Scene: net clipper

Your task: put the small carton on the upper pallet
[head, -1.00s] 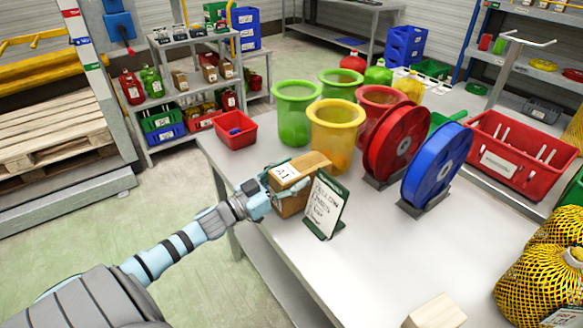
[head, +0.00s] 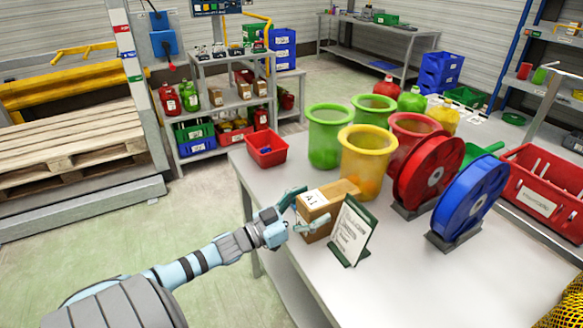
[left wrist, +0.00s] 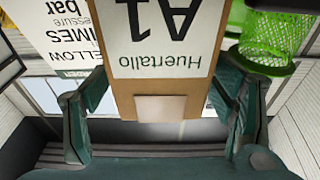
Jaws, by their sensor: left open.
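The small carton (head: 319,222), brown with a white "A1" label, stands on the grey table (head: 400,270) near its left edge. It also fills the middle of the left wrist view (left wrist: 160,107). My left gripper (head: 292,208) is open at the carton's near left side. In the left wrist view its two fingers (left wrist: 160,112) stand on either side of the carton, with a gap visible on each side. A wooden pallet (head: 75,140) lies in the yellow and grey rack at the left. A higher pallet cannot be made out. My right gripper is not in view.
A green-framed sign (head: 350,232) stands close beside the carton. Behind are a yellow bin (head: 366,160), a green bin (head: 325,140), a red tray (head: 265,150) and red and blue reels (head: 470,200). Open floor (head: 160,225) lies between table and rack.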

